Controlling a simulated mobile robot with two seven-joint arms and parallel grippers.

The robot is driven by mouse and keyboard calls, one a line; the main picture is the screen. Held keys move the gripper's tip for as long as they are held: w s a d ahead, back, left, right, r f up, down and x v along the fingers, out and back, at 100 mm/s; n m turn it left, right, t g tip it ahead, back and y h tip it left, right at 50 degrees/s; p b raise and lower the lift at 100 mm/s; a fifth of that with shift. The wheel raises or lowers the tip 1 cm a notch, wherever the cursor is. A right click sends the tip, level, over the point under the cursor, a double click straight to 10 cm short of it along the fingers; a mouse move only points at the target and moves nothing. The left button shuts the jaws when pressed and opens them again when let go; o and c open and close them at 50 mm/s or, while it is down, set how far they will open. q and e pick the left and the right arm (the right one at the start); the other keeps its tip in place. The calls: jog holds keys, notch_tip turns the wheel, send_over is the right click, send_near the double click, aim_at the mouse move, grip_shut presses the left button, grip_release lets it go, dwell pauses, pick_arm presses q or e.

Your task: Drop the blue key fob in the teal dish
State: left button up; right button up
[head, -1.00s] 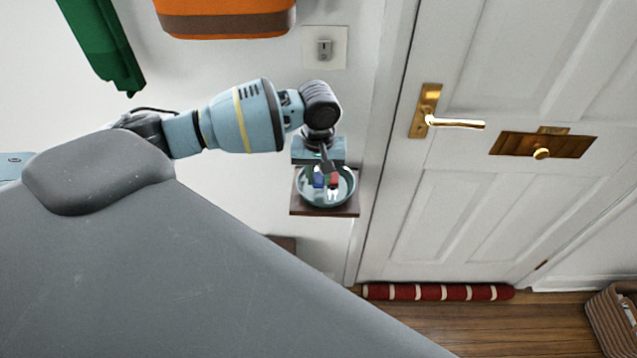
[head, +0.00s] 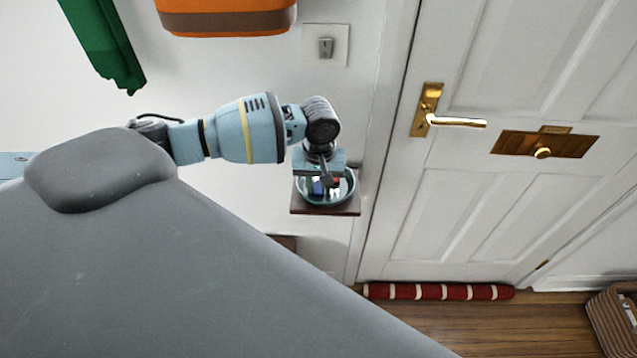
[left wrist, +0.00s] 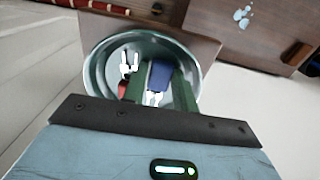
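The teal dish (head: 346,199) stands on a small brown wall shelf. In the left wrist view its round rim (left wrist: 92,72) shows below my gripper. My left gripper (head: 318,184) points down into the dish. Its two green fingers are on either side of the blue key fob (head: 317,188) and appear to grip it. In the left wrist view the blue fob (left wrist: 161,74) sits between the fingers, with pale keys hanging by it. Whether the fob touches the dish bottom I cannot tell. A red fob (left wrist: 124,89) with keys lies in the dish. My right gripper is out of view.
The brown shelf (head: 325,211) is only slightly wider than the dish. A white door (head: 450,215) with a brass handle (head: 455,122) is to the right. A light switch (head: 325,47) and an orange bag (head: 226,17) are above.

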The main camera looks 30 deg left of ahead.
aim_at(318, 189)
pick_arm(q)
jog(key=shift+s+f, duration=0.1)
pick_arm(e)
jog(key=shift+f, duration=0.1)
